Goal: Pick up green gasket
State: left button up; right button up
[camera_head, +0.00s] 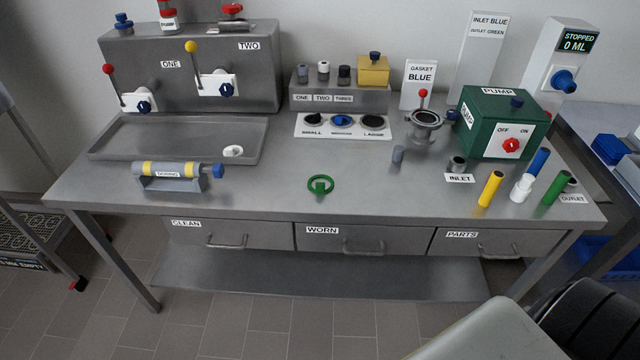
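The green gasket (320,185) is a flat ring with a thick green tab. It lies on the bare front middle of the steel table (260,192), above the drawer labelled WORN. Nothing touches it. Neither of my grippers shows in the head view. A pale and black part of my own body is at the bottom right corner, well away from the gasket.
Left of the gasket is a DOSING cylinder (170,171) on a stand. Behind it is a panel with round gaskets (343,127). To the right stand a metal cup with clamp (425,120), a green pump (502,122) and coloured tubes (490,188). Table around the gasket is clear.

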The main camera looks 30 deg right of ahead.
aim_at(319, 189)
jog(key=z, duration=1.25)
